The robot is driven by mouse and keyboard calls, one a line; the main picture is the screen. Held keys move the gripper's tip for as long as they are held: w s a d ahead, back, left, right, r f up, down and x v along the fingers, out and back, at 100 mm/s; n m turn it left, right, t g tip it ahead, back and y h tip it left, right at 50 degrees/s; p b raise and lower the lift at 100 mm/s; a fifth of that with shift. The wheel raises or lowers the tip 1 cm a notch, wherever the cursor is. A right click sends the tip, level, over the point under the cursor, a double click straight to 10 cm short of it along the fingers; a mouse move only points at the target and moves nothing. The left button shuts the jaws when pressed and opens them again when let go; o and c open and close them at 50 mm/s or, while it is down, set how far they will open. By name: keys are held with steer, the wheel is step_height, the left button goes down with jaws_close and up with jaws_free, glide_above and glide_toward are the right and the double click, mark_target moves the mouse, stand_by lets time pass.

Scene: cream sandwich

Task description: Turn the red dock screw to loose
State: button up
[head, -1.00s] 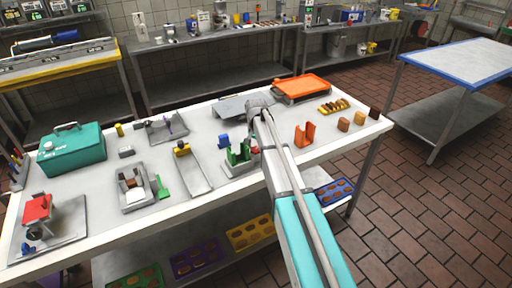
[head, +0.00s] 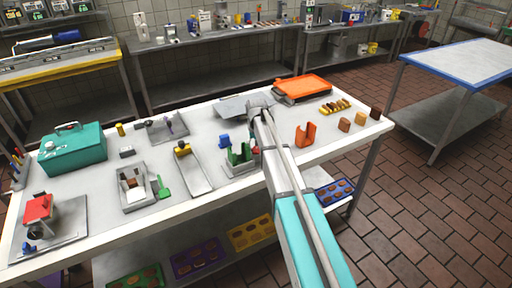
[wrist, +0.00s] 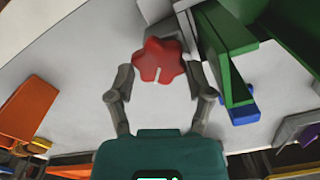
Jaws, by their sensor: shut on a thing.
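The red dock screw (wrist: 159,58) is a lobed red knob in the wrist view, with a small pale mark on its near lobe. My gripper (wrist: 160,75) has one finger on each side of the knob and is shut on it. The green dock (wrist: 226,45) stands just right of the knob in the wrist view. My arm hides the screw and most of my gripper there.
An orange holder (head: 305,134) stands right of my arm, and it also shows in the wrist view (wrist: 28,108). A blue piece (head: 224,141) sits left of the green dock. An orange tray (head: 302,88) lies at the table's back.

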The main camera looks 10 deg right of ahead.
steer(key=shift+s, duration=0.1)
steer(key=o, duration=0.9)
steer(key=shift+m, duration=0.3)
